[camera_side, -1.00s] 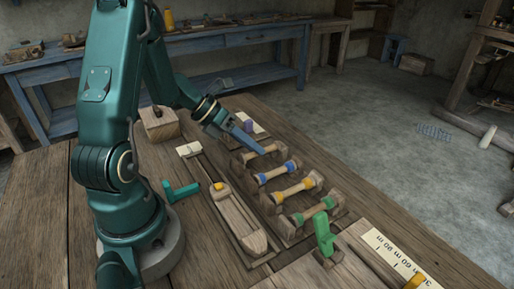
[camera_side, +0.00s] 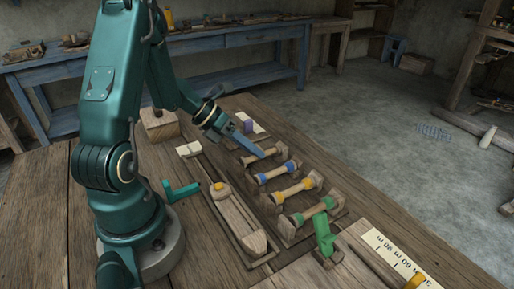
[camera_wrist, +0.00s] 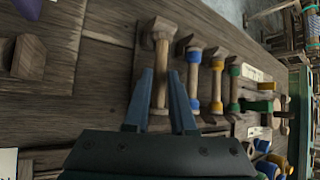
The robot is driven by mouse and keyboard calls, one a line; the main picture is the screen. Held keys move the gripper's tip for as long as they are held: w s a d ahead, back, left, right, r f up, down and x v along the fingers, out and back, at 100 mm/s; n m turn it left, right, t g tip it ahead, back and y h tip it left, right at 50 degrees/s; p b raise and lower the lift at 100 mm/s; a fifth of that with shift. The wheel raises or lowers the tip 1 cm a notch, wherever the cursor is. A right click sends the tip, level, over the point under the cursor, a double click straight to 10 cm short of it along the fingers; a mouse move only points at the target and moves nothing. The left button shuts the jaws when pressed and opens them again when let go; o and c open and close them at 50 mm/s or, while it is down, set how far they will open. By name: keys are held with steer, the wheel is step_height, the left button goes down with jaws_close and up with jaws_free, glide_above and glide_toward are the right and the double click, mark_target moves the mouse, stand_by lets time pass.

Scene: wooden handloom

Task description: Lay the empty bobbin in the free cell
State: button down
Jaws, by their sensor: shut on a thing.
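My gripper (camera_side: 261,156) is shut on the plain wooden empty bobbin (camera_wrist: 160,85), with one finger on each side of its shaft in the wrist view. The bobbin lies level in the end cell of the rack (camera_side: 284,237), nearest my arm's reach at the far end, in line with the wound bobbins. Whether it rests fully on its supports cannot be told. The blue bobbin (camera_side: 277,173), yellow bobbin (camera_side: 296,190) and green bobbin (camera_side: 306,213) lie in the cells beside it.
A wooden shuttle (camera_side: 238,222) in a long tray lies left of the rack. A green upright piece (camera_side: 324,236) stands at the rack's near end. A purple piece (camera_side: 248,126) stands just beyond the gripper. A pale scale strip (camera_side: 395,258) lies at the right.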

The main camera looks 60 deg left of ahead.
steer(key=shift+f, duration=0.15)
steer(key=shift+c, duration=1.4)
jaws_free()
step_height(320, 180, up, 7)
stand_by(0.4)
